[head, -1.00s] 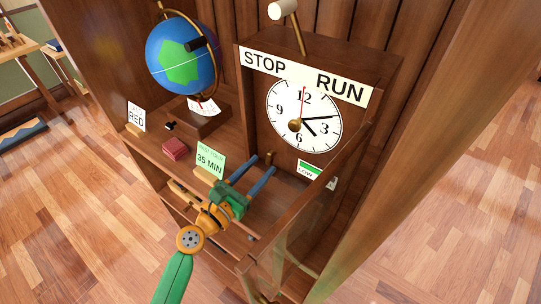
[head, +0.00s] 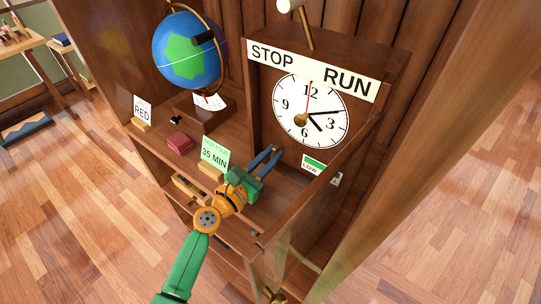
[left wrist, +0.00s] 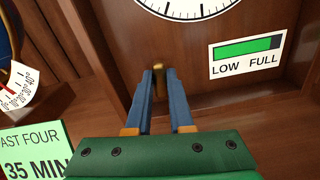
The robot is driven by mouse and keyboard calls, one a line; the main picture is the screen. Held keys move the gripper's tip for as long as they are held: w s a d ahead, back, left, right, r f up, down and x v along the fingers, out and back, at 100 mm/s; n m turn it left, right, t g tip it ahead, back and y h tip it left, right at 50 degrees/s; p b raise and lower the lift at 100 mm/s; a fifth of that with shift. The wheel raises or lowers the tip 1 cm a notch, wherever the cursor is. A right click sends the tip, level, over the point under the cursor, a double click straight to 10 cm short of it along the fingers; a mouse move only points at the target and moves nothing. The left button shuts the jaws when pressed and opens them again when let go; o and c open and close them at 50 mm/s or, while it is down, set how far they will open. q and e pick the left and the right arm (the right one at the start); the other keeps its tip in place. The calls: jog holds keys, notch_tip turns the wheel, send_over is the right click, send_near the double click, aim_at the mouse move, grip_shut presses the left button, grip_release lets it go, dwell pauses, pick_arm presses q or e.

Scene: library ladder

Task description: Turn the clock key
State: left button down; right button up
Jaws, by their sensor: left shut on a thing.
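The clock has a white round face (head: 290,97) in a brown wooden case, with a brass knob (head: 300,120) at the face's lower middle. Below the face, in the left wrist view, a small upright brass piece (left wrist: 158,78), which looks like the key, stands at my fingertips. My left gripper (head: 271,153) reaches into the case's lower part. Its blue fingers also show in the left wrist view (left wrist: 160,82), shut on the brass piece, hiding its lower part. The head view hides that piece behind the fingers. My right gripper is not in view.
A LOW/FULL gauge card (head: 313,165) is right of my fingers, its bar mostly green. A STOP/RUN sign (head: 312,70) tops the case. A green "35 MIN" card (head: 214,153), a red box (head: 180,143) and a globe (head: 188,50) stand left. An open glass door (head: 315,215) is close right.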

pick_arm(q)
jog(key=m+b, duration=0.1)
jog(key=m, duration=0.5)
jog(key=shift+f+m, duration=0.1)
jog(key=shift+m, duration=0.3)
jog(key=m+b, duration=0.1)
jog(key=m, duration=0.5)
jog(key=shift+m, duration=0.3)
jog(key=c, duration=0.8)
grip_release()
jog(key=shift+d, duration=0.1)
jog(key=v, duration=0.7)
jog(key=shift+s, duration=0.1)
